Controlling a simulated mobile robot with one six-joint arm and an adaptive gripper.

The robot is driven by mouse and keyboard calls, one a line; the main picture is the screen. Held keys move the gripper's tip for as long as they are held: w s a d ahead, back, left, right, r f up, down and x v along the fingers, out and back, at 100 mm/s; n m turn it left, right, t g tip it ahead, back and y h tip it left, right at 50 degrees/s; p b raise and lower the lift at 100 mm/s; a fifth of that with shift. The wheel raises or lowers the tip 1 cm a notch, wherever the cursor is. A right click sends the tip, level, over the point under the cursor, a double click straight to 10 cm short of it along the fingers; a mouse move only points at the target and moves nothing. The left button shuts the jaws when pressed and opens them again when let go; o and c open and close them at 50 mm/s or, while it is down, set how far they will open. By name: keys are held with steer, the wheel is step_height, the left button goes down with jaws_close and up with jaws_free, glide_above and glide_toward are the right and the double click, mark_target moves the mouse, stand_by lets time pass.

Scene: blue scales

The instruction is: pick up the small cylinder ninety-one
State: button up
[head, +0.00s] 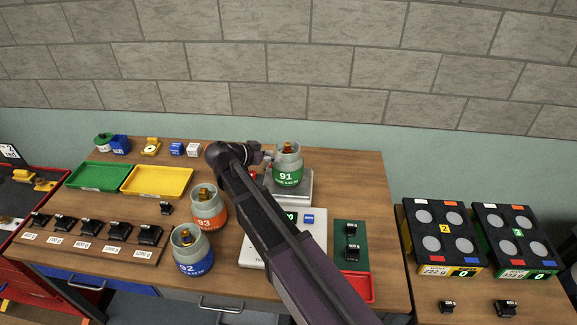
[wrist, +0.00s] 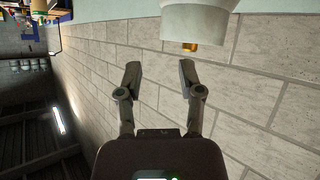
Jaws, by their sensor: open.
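The small cylinder ninety-one (head: 288,168) is grey-white with a green label and a brass valve. It stands upright on the steel plate of a scale (head: 299,193) near the back of the table. My gripper (head: 265,157) is just left of its upper part, with my arm crossing in front of the scale. In the wrist view, a pale cylinder top (wrist: 195,22) with a brass valve shows past the fingertips, slightly right. My gripper (wrist: 160,72) is open there, with nothing between its fingers.
Orange cylinder 93 (head: 208,210) and blue cylinder 92 (head: 191,250) stand left of my arm. Yellow (head: 157,181) and green (head: 98,176) trays lie further left. A green panel with a red tray (head: 358,287) is on the right. A brick wall (head: 230,95) rises behind.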

steer(key=t, duration=0.2)
glide_toward(286, 145)
steer(key=s+a+r, duration=0.1)
steer(key=a, duration=0.1)
steer(key=shift+s+a+m, duration=0.15)
steer(key=shift+s+m, duration=0.05)
steer(key=shift+m, duration=0.2)
steer(key=shift+b+x, duration=1.4)
steer(key=shift+x, duration=2.95)
steer(key=shift+s, duration=0.1)
